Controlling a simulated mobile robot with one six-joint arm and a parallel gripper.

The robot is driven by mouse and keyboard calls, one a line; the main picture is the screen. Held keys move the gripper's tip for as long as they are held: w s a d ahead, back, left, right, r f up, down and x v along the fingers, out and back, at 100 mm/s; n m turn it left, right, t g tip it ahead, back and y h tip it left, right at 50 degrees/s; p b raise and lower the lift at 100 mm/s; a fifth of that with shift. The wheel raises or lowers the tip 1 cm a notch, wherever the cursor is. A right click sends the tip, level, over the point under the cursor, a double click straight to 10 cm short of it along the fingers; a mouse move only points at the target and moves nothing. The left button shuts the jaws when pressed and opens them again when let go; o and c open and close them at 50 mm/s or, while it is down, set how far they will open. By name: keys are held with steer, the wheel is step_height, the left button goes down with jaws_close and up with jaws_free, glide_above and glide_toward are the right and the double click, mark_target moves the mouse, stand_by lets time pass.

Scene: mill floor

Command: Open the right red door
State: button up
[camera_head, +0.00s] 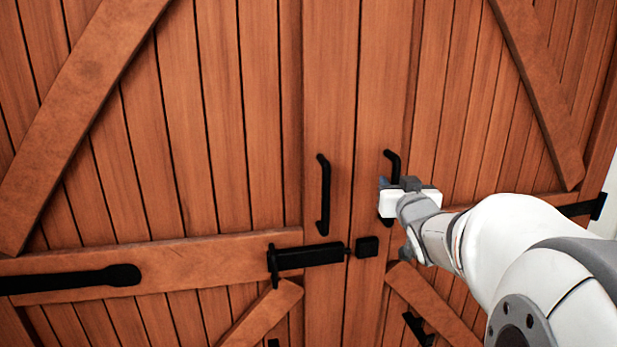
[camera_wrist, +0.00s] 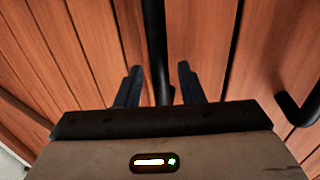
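The right red door (camera_head: 455,100) is reddish-brown planked wood and looks closed against the left door (camera_head: 220,90). Its black bar handle (camera_head: 392,158) stands upright near the middle seam; its middle is hidden behind my gripper (camera_head: 385,184) in the head view. In the wrist view, the handle (camera_wrist: 154,40) runs between the two dark fingers of my gripper (camera_wrist: 159,78). The fingers are apart, one on each side of the bar, with a visible gap to each.
The left door has its own black handle (camera_head: 324,195), also in the wrist view (camera_wrist: 298,110). A black slide bolt (camera_head: 308,256) on the left door points at a black keeper (camera_head: 367,246) near the seam. Black hinge straps (camera_head: 70,281) lie at the sides.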

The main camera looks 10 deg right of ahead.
steer(key=shift+w, duration=0.55)
jaws_close()
